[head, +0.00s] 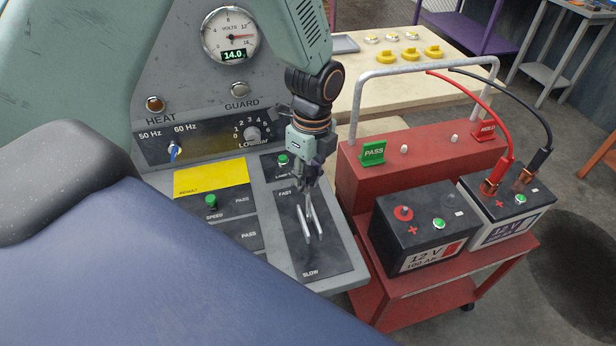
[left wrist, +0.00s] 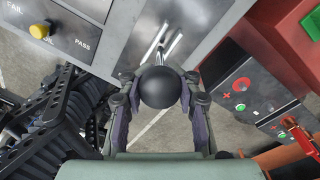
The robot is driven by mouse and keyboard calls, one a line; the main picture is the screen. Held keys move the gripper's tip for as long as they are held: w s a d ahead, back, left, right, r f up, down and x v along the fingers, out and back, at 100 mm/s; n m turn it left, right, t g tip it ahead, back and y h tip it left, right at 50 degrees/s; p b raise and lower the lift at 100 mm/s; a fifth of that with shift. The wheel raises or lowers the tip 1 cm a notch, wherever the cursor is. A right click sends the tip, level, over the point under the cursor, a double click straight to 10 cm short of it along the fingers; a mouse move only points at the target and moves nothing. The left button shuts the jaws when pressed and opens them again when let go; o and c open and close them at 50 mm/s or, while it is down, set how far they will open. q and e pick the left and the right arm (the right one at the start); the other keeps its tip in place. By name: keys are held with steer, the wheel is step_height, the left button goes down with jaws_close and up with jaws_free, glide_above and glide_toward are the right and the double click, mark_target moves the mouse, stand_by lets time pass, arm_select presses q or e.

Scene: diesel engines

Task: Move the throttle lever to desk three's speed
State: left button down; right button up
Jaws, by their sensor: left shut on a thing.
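The throttle panel (head: 296,251) is a dark plate on the grey console, marked FAST at its top and SLOW at its bottom, with bright metal strips running along it. My left gripper (head: 309,186) reaches down over it, nearer the FAST end in the picture. In the left wrist view, the throttle lever's round black knob (left wrist: 160,87) sits between the fingers of my left gripper (left wrist: 158,95), which are shut on it. In the head view the knob is hidden by the gripper. My right gripper is not in view.
The console has a green SPEED lamp (head: 210,201), a yellow RESULT plate (head: 211,177), a load knob (head: 251,134) and a gauge (head: 230,35) reading 14.0. A red cart (head: 420,158) with two batteries stands close on the right. A blue padded surface (head: 150,270) fills the lower left.

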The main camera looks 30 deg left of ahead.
arm_select(q)
steer(key=shift+w+r, duration=0.1)
steer(key=shift+w+a+p, duration=0.15)
steer(key=shift+a+p, duration=0.05)
steer(key=shift+p, duration=0.35)
steer(key=shift+w+a, duration=0.2)
steer(key=shift+w, duration=0.1)
steer(key=c, duration=1.4)
jaws_free()
steer(key=shift+c, duration=0.2)
steer(key=o, duration=0.3)
steer(key=shift+s+a, duration=0.1)
steer(key=shift+s, duration=0.05)
steer(key=shift+o, duration=1.1)
steer(key=r, duration=0.8)
steer(key=w+r, duration=0.1)
steer(key=r, duration=0.2)
steer(key=shift+d+r, duration=0.2)
steer(key=shift+r, duration=0.2)
